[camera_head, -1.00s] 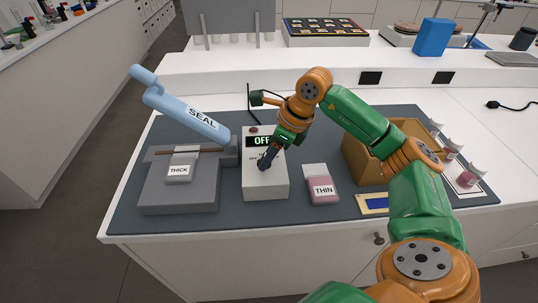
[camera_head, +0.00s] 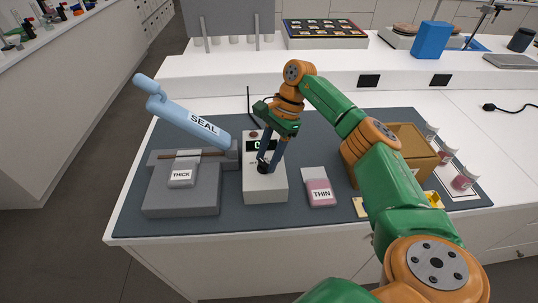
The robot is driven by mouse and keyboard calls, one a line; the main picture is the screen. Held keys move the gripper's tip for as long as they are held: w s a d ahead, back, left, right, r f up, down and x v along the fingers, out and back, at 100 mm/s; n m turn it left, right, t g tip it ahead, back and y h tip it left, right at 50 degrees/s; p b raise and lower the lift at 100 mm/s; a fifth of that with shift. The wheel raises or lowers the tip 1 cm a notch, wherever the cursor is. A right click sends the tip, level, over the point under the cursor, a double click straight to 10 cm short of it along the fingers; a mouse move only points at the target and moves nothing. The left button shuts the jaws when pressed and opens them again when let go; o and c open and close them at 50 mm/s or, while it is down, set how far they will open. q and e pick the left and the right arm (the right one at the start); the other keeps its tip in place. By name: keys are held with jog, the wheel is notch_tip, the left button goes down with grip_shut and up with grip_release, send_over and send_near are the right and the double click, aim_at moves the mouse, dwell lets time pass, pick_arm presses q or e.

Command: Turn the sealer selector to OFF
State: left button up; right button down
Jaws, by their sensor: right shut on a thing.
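The sealer's white control box (camera_head: 266,190) stands on the dark mat in the middle. Its dark selector knob (camera_head: 263,169) is on the sloping top face, mostly hidden by the fingers. My right gripper (camera_head: 265,164) comes down from above and is shut on the knob. The display (camera_head: 259,145) is partly covered by the gripper; only its left part shows, and I cannot read the full word. The sealer's blue lever marked SEAL (camera_head: 195,121) is raised above its grey base (camera_head: 182,202). My left gripper is out of view.
A pouch marked THICK (camera_head: 182,175) lies on the grey base. A pink pouch marked THIN (camera_head: 319,188) lies right of the box. A brown bin (camera_head: 408,141) and small jars (camera_head: 463,183) are farther right, partly behind my right arm.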

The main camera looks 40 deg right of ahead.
jog(key=shift+w+n+g, duration=0.15)
jog(key=shift+n+g, duration=0.45)
jog(key=shift+n, duration=1.1)
jog(key=shift+f, duration=0.1)
jog(key=shift+c, duration=1.8)
grip_release()
jog(key=shift+a, duration=0.1)
